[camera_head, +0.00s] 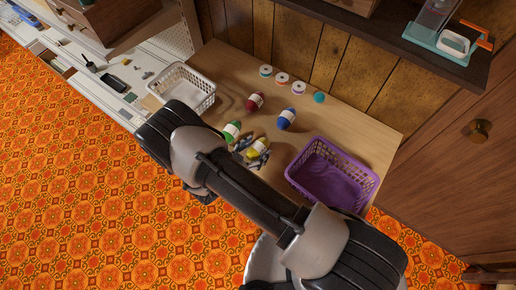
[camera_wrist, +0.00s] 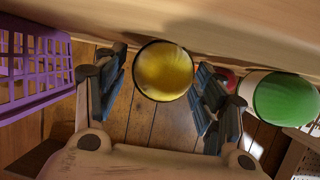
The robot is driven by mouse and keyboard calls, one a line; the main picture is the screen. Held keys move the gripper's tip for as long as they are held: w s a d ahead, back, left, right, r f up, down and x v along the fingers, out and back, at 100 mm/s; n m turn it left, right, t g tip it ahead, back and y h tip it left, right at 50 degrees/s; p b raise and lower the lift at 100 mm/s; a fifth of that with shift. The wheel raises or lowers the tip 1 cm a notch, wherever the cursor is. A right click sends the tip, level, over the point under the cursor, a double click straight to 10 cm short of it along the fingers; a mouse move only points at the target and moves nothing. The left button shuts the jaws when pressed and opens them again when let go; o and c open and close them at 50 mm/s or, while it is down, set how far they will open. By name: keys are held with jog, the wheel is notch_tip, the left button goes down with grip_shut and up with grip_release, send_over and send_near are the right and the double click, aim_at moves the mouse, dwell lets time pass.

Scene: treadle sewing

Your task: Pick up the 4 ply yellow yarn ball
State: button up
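The yellow yarn ball (camera_head: 257,149) lies on the wooden table, partly hidden by my gripper in the head view. In the wrist view, the yellow ball (camera_wrist: 164,70) shows end-on between my two fingers. My gripper (camera_wrist: 160,80) is open, with one finger on each side of the ball. A gap shows on the left side; the right finger is very close, and I cannot tell if it touches. In the head view my gripper (camera_head: 251,153) is low over the table. A green yarn ball (camera_head: 232,130) with a white band lies just left of it, also in the wrist view (camera_wrist: 286,100).
A dark red yarn ball (camera_head: 255,101) and a blue one (camera_head: 286,119) lie farther back. A purple basket (camera_head: 335,174) stands to the right, a white basket (camera_head: 183,86) to the left.

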jog(key=c, duration=0.9)
jog(key=shift+r, duration=0.1)
